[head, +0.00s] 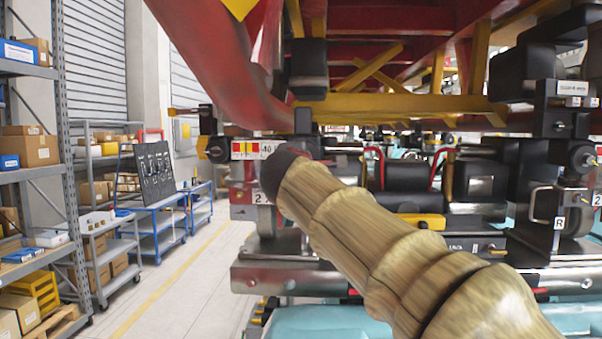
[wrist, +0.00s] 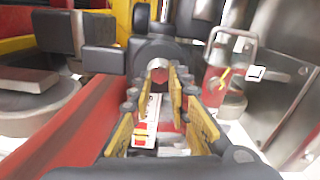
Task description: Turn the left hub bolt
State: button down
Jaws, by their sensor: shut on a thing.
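The left hub bolt (wrist: 157,66) shows in the wrist view as a small bright metal end in a round dark hub (wrist: 155,50). My gripper (wrist: 163,82) has its yellow-padded fingers pointing at the hub, with the tips close together on either side of the bolt. It is shut on the bolt. In the head view my arm reaches across to the left side of the train, and its dark end covers the hub area, so bolt and fingertips are hidden there. A red, yellow and white label (head: 254,150) shows just above the arm's end.
The red train body (head: 210,55) with yellow bars (head: 400,108) hangs above the arm. Steel bogie parts (head: 290,278) lie below it. A metal loop handle (wrist: 262,58) stands right of my fingers. Shelves (head: 35,130) and blue carts (head: 160,225) line the left; the floor between is clear.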

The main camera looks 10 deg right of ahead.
jog(key=shift+f+m+b, duration=0.1)
jog(key=shift+m+b, duration=0.6)
jog(key=shift+m, duration=0.1)
jog(key=c, duration=1.8)
grip_release()
jog(key=shift+o, duration=0.6)
jog(key=shift+s, duration=0.15)
jog(key=v, duration=1.1)
jog(key=shift+s, duration=0.35)
jog(key=shift+a, duration=0.15)
